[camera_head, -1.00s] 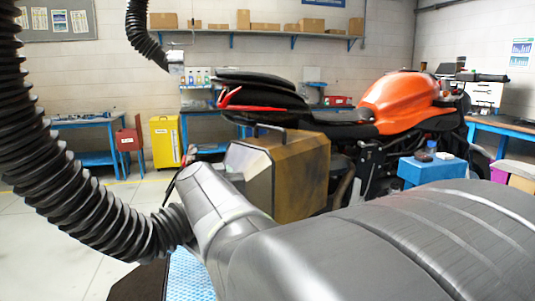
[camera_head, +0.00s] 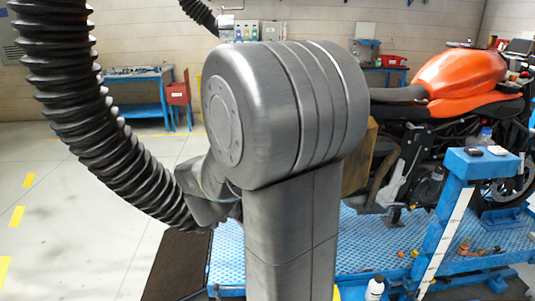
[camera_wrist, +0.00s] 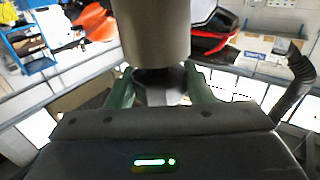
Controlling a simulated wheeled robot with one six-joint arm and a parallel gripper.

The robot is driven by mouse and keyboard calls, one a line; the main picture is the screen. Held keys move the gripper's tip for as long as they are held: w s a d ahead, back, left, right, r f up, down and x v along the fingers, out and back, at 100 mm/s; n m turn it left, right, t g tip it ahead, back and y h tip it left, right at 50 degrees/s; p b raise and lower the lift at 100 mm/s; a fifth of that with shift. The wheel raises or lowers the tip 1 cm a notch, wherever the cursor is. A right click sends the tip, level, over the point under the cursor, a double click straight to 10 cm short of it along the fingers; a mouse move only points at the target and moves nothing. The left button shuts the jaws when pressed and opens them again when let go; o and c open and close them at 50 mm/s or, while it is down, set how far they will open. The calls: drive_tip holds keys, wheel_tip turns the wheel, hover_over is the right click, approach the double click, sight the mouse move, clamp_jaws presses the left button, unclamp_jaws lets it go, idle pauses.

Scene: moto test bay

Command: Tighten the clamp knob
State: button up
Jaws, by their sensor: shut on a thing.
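In the wrist view my gripper (camera_wrist: 159,72) shows its two green fingers on either side of a thick grey-brown cylindrical part (camera_wrist: 155,35). A smaller pale grey piece (camera_wrist: 160,92) shows between the fingers below the cylinder's dark end. The gripper is shut on this part; I cannot tell for sure whether it is the clamp knob. In the head view the gripper and the part are hidden behind my arm. The orange motorcycle (camera_head: 460,75) stands on a blue lift platform (camera_head: 375,245) at the right, its tail hidden by my arm.
A blue stand (camera_head: 485,163) with small items on top is beside the motorcycle. Small orange pieces lie on the platform, and a white bottle (camera_head: 375,288) stands at the front. Floor at left is clear.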

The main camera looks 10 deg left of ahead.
drive_tip(key=shift+f+m+g+h+p, duration=0.1)
drive_tip(key=shift+m+g+h+p, duration=0.2)
drive_tip(key=shift+m+h, duration=0.3)
drive_tip(key=o, duration=1)
drive_tip(key=shift+c, duration=0.2)
drive_tip(key=b+v, duration=0.1)
drive_tip(key=v, duration=1.2)
drive_tip(key=shift+s+a, duration=0.25)
drive_tip(key=shift+s, duration=0.05)
drive_tip(key=p+x, duration=0.1)
drive_tip(key=x, duration=1.3)
drive_tip(key=shift+s+d, duration=0.1)
drive_tip(key=shift+s, duration=0.15)
